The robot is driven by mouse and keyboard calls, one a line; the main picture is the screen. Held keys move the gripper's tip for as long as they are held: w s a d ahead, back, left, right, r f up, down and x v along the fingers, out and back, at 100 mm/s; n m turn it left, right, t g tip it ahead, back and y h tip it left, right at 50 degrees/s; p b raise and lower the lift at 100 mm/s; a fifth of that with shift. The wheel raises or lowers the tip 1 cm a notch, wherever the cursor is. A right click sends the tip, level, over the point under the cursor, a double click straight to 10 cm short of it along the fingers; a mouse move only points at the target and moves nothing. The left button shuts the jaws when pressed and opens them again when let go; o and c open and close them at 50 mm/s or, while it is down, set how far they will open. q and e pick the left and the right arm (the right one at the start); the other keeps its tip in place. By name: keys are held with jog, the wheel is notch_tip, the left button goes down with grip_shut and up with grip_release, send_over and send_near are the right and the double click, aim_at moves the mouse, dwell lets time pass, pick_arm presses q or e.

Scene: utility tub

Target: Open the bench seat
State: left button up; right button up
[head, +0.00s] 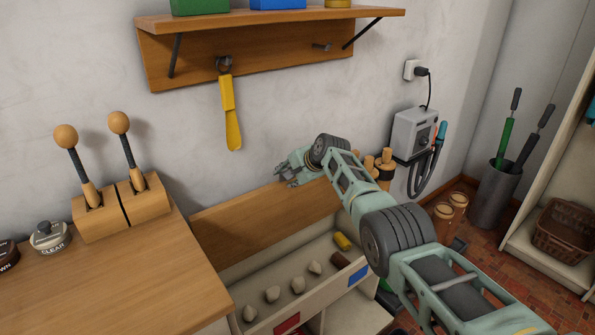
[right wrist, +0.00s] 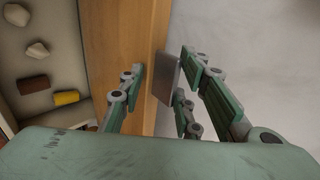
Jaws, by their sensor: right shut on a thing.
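The bench seat's wooden lid (head: 262,220) stands raised, nearly upright, along the wall side of the bench box (head: 325,298). The open box shows its inside. My right gripper (head: 287,174) is at the lid's upper edge. In the right wrist view, the fingers of my right gripper (right wrist: 163,75) lie on both sides of the lid's edge (right wrist: 118,45) and of a small grey plate (right wrist: 166,82) there. The gripper is shut on the lid; the exact contact is partly hidden. My left gripper is out of view.
Inside the box lie several pale stones (head: 272,293), a yellow block (head: 342,241) and a brown block (head: 340,259). A wooden counter with two levers (head: 121,210) stands left. A shelf (head: 270,20) with a hanging yellow tool (head: 230,110) is above. A wall box (head: 415,132) is right.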

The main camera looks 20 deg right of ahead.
jog(key=v, duration=1.1)
jog(key=shift+s+r, duration=0.25)
jog(key=shift+r, duration=0.05)
